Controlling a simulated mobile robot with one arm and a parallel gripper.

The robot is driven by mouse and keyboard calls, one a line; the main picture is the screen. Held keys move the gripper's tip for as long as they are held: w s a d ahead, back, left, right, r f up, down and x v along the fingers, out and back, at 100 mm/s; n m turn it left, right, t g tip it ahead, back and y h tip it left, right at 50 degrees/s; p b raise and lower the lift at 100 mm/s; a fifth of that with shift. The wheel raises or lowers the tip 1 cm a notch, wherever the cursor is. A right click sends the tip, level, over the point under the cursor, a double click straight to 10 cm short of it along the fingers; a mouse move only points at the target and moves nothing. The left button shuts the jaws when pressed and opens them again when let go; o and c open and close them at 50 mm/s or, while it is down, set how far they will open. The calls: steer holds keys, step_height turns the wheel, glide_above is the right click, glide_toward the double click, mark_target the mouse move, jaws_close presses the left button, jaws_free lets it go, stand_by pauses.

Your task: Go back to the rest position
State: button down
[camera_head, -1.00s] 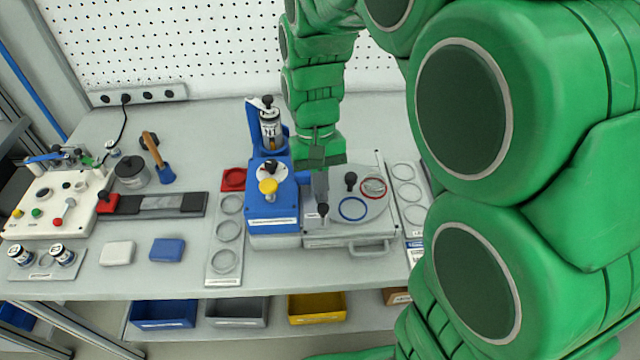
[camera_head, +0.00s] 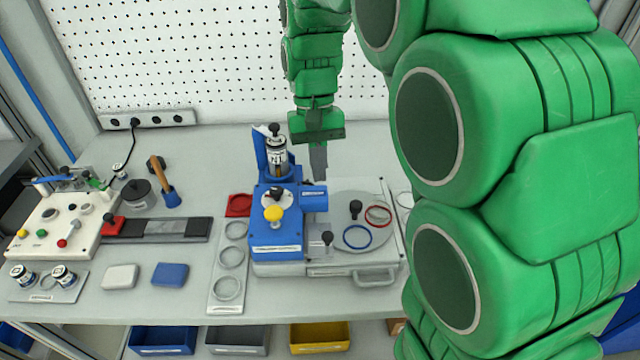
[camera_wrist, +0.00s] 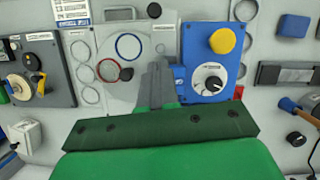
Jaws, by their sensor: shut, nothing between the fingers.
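My gripper (camera_head: 319,163) is shut and empty. In the head view it hangs above the bench behind the blue device (camera_head: 275,235) and the grey plate with a red and a blue ring (camera_head: 356,222). In the wrist view the shut fingers (camera_wrist: 157,82) show over the gap between the grey plate (camera_wrist: 125,85) and the blue device (camera_wrist: 212,75). The fingers appear apart from everything on the bench. My green arm covers the right part of the head view.
A white control box (camera_head: 60,222), a brush (camera_head: 165,182), a dark pot (camera_head: 138,193) and a strip with ring outlines (camera_head: 229,298) stand left of the blue device. Coloured bins (camera_head: 320,337) sit below the bench edge. A pegboard (camera_head: 190,60) rises behind.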

steer(key=s+d+r+m, duration=0.1)
steer(key=s+d+r, duration=0.2)
steer(key=s+d, duration=0.6)
steer(key=s+d+f+t, duration=0.1)
steer(key=s+d+f, duration=0.1)
steer(key=s, duration=0.6)
steer(key=s+d+f, duration=0.1)
steer(key=s+f, duration=0.2)
steer(key=s, duration=0.5)
steer(key=shift+s+d+f+m+t+y, duration=0.25)
steer(key=shift+d+f+m+t+y, duration=0.05)
steer(key=shift+d+f+m+t, duration=0.1)
steer(key=c, duration=1.8)
jaws_free()
